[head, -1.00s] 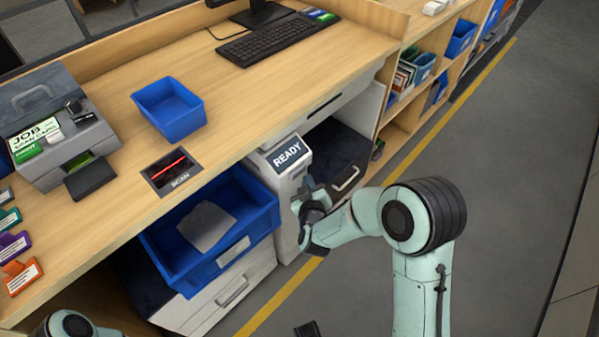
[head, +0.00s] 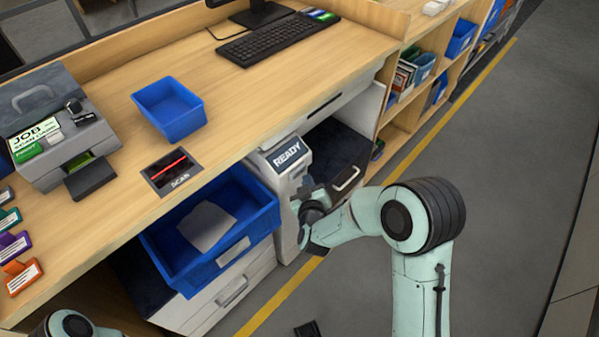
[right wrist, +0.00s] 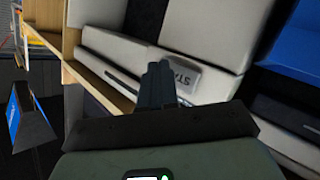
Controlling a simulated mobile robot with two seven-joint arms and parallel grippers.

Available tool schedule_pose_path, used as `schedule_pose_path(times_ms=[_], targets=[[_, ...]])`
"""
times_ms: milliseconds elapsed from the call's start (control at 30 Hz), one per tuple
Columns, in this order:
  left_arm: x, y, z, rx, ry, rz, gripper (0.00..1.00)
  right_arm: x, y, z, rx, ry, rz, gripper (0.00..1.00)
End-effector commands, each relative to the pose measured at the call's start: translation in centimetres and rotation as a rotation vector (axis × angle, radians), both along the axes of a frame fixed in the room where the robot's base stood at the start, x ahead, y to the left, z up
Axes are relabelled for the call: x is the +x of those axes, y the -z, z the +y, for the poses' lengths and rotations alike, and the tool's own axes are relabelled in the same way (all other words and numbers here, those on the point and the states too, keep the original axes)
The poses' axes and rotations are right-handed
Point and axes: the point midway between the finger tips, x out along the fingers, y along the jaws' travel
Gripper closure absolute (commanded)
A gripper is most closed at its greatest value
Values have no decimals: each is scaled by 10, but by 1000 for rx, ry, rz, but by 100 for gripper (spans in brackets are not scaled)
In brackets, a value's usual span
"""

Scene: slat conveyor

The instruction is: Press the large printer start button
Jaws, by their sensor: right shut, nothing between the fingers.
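The printer (head: 283,185) is a pale grey unit under the desk, with a dark panel reading READY (head: 287,152). In the right wrist view a large grey start button (right wrist: 190,77) shows the letters STA, the rest being hidden by the fingers. My right gripper (head: 308,187) is at the printer's front, below the panel. Its fingers are shut and empty, and in the right wrist view the fingertips (right wrist: 158,70) overlap the button's left end. I cannot tell if they touch it. Part of my left arm shows at the lower left; a dark piece at the bottom may be its gripper.
A blue bin (head: 212,262) holding paper stands left of the printer. The wooden desk (head: 300,85) overhangs above, with a scanner plate (head: 172,172) and a small blue tray (head: 170,108). Shelves (head: 400,115) stand to the right. The grey floor (head: 510,170) is open.

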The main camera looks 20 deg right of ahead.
Motion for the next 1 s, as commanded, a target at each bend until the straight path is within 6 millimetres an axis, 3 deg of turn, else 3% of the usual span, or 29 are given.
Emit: schedule_pose_path(times_ms=[1000], targets=[[0, -2, 0, 0, 0, -1, 57, 11, 0, 5, 0, 0, 0, 100]])
